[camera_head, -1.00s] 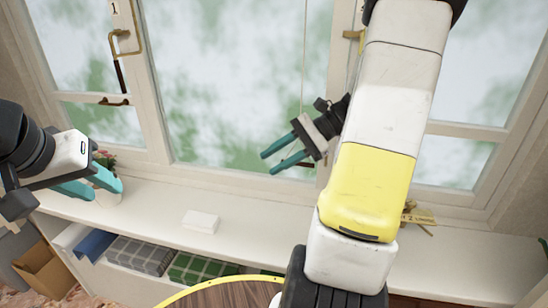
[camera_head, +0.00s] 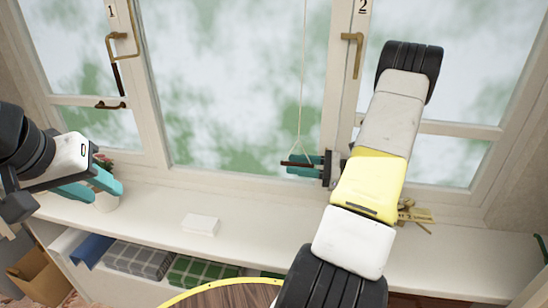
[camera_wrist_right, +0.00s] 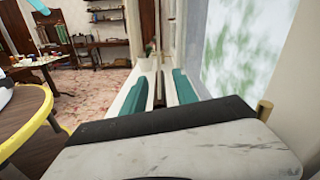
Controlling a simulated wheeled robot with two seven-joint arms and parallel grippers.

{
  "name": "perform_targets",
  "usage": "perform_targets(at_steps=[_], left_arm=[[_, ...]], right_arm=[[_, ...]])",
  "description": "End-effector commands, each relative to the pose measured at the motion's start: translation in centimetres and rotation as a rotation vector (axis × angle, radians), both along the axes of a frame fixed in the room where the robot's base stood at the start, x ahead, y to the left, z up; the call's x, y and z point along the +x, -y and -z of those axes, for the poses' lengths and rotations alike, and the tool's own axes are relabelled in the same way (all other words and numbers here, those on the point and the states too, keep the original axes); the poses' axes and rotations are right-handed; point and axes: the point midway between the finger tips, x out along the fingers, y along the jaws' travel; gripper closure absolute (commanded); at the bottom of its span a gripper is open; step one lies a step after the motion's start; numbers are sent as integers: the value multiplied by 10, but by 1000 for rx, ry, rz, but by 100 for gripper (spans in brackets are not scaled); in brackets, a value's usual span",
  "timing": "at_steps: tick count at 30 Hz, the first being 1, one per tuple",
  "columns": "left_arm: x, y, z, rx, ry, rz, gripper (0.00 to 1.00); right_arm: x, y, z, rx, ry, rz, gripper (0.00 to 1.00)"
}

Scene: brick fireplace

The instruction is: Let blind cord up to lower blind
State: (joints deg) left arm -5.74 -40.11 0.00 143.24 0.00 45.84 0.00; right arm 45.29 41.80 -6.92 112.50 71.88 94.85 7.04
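The blind cord (camera_head: 303,80) hangs in front of the middle window and splits near its lower end into a small triangle. A dark brown wooden handle (camera_head: 289,163) hangs from it, level, above the sill. My right gripper (camera_head: 303,165) is at the handle with its teal fingers pointing left. In the right wrist view, the dark handle (camera_wrist_right: 158,90) lies between the spread fingers (camera_wrist_right: 156,88), with gaps seen on both sides. My left gripper (camera_head: 92,188) is open and empty at the left, above the sill. The blind itself is not in view.
The window frame has brass latches (camera_head: 354,50) close to my right arm. A white box (camera_head: 201,224) lies on the sill (camera_head: 260,215), a pot (camera_head: 106,201) stands behind my left gripper, and a brass-coloured object (camera_head: 415,215) lies at the right. A round yellow-rimmed table (camera_head: 215,286) is in front.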

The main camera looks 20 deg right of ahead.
Motion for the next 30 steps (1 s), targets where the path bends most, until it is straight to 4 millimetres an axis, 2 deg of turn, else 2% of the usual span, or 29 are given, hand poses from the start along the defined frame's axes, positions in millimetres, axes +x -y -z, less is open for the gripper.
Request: perform_targets(at_steps=[6, 14, 19, 30], left_arm=[[0, 0, 0, 0, 0, 0, 65], [0, 0, 0, 0, 0, 0, 65], [0, 0, 0, 0, 0, 0, 65], [0, 0, 0, 0, 0, 0, 65]], right_arm=[[9, -15, 0, -2, 0, -1, 65], [10, -16, 0, -1, 0, 0, 65], [10, -16, 0, -2, 0, -1, 98], [10, -16, 0, -1, 0, 0, 100]])
